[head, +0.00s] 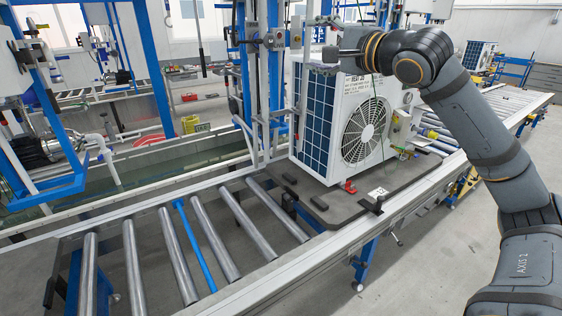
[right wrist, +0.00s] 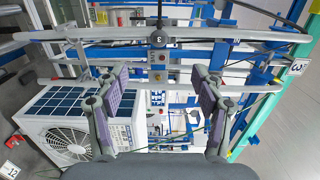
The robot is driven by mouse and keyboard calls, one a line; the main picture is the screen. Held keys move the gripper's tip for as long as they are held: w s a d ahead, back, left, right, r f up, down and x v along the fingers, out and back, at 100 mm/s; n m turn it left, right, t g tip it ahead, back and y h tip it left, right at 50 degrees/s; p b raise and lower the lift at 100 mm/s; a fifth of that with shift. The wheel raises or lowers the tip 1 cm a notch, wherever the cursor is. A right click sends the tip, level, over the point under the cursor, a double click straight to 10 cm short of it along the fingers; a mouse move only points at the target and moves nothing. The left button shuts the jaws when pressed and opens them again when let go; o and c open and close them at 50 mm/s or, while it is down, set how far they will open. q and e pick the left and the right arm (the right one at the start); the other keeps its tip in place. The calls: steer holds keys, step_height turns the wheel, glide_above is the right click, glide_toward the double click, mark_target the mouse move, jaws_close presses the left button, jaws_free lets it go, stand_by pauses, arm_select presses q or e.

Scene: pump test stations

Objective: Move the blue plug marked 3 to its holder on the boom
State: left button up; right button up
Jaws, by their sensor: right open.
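My right gripper (head: 330,53) is raised beside the top of the white heat pump unit (head: 345,120). In the right wrist view my right gripper (right wrist: 157,80) has its two fingers wide apart, with nothing held between them. A pale boom (right wrist: 225,35) runs across the top of that view, beyond the fingertips. A dark round piece marked 3 (right wrist: 158,38) sits on the boom, roughly in line with the gap between the fingers. I cannot tell whether it is the holder or the plug, and no blue plug shows clearly. My left gripper is not in view.
The unit stands on a dark pallet (head: 310,202) on a roller conveyor (head: 190,240). Several bare rollers lie to its left. Blue frames and hanging cables crowd the space behind the unit. A sign marked 3 (right wrist: 297,67) is at the right of the wrist view.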

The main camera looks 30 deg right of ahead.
steer(key=w+a+f+n+g+y, duration=0.2)
steer(key=w+a+n+y, duration=0.15)
steer(key=a, duration=0.55)
steer(key=w+a+f+n+g+y, duration=0.25)
steer(key=a+y, duration=0.25)
steer(key=a, duration=0.3)
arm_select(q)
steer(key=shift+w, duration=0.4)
arm_select(e)
steer(key=w+d+f+m+t+h, duration=0.1)
steer(key=d+f+m+h, duration=0.1)
steer(key=f, duration=0.6)
steer(key=w+d+f+m+t+h, duration=0.2)
steer(key=d+f, duration=0.3)
steer(key=f, duration=0.3)
steer(key=w+d+f+m+t+h, duration=0.1)
steer(key=d+f+m+h, duration=0.1)
steer(key=f, duration=0.6)
steer(key=shift+w+d+f+h, duration=0.3)
steer(key=shift+d+h, duration=0.4)
steer(key=shift+h, duration=0.55)
steer(key=shift+s+f, duration=0.1)
steer(key=shift+f, duration=0.05)
